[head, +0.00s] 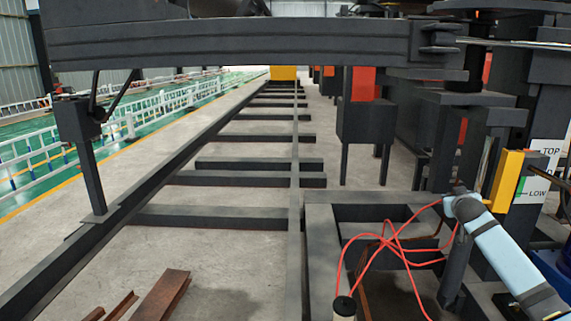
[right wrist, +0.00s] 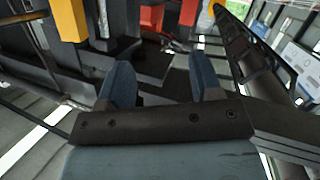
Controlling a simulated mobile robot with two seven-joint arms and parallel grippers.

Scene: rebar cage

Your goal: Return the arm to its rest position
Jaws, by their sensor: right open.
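My right gripper (right wrist: 160,80) shows in the right wrist view. Its two blue-grey fingers stand apart with an empty gap between them, and nothing is held. Dark machine parts and red-orange blocks lie beyond the fingers. In the head view, a pale blue link of my right arm (head: 505,253) slants up from the lower right corner. The right gripper's fingers cannot be made out in that view. My left gripper and left arm are not in view.
A long dark beam (head: 230,45) spans the top. Loose red cables (head: 395,245) hang near my right arm, beside a yellow post (head: 507,180) and a TOP/LOW sign (head: 540,172). Rusty steel pieces (head: 162,296) lie lower left. Dark crossbars (head: 215,217) line the concrete floor.

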